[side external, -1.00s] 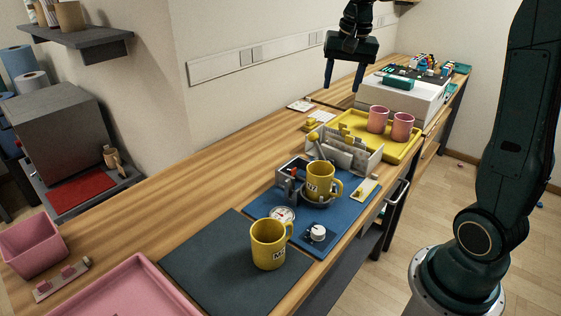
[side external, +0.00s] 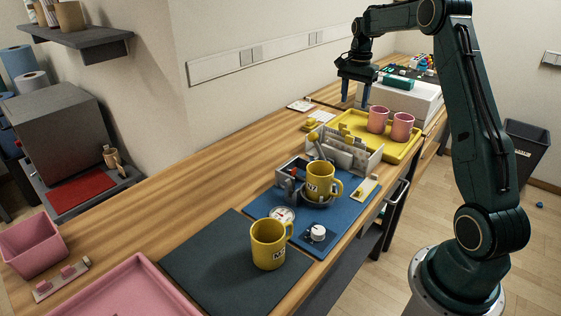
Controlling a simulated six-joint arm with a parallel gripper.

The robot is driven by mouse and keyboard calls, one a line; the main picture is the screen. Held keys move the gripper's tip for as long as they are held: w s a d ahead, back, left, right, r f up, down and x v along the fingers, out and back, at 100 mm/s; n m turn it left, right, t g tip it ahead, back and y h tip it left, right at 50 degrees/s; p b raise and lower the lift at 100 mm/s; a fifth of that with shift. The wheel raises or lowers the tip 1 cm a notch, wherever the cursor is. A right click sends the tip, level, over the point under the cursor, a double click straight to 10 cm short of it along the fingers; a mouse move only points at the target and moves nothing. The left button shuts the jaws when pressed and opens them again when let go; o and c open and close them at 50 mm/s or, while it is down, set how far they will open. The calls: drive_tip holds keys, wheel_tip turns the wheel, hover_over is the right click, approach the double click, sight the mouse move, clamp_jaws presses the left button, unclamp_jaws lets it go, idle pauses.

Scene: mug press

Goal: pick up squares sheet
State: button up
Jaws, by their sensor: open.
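I cannot make out which sheet carries squares. Several sheets stand in a pale rack (side external: 371,166) behind the blue mat, with yellow tabs above them; their prints are too small to read. White papers (side external: 300,106) also lie flat near the wall. My gripper (side external: 355,101) is open and empty, pointing down beside the left of the white printer-like machine (side external: 415,100), beyond the yellow tray. It is well away from the rack.
A yellow tray (side external: 408,152) holds two pink cups (side external: 378,119). One yellow mug (side external: 320,182) sits in the press on the blue mat (side external: 342,222); another yellow mug (side external: 268,244) stands on the dark mat (side external: 205,262). The wooden counter's left middle is clear.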

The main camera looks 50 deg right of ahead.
hover_over(350, 136)
drive_tip(key=shift+w+a+f, duration=0.1)
drive_tip(key=shift+w+f, duration=0.05)
drive_tip(key=shift+f, duration=4.15)
drive_tip(key=shift+f, duration=0.1)
drive_tip(key=shift+f, duration=2.5)
drive_tip(key=c, duration=0.9)
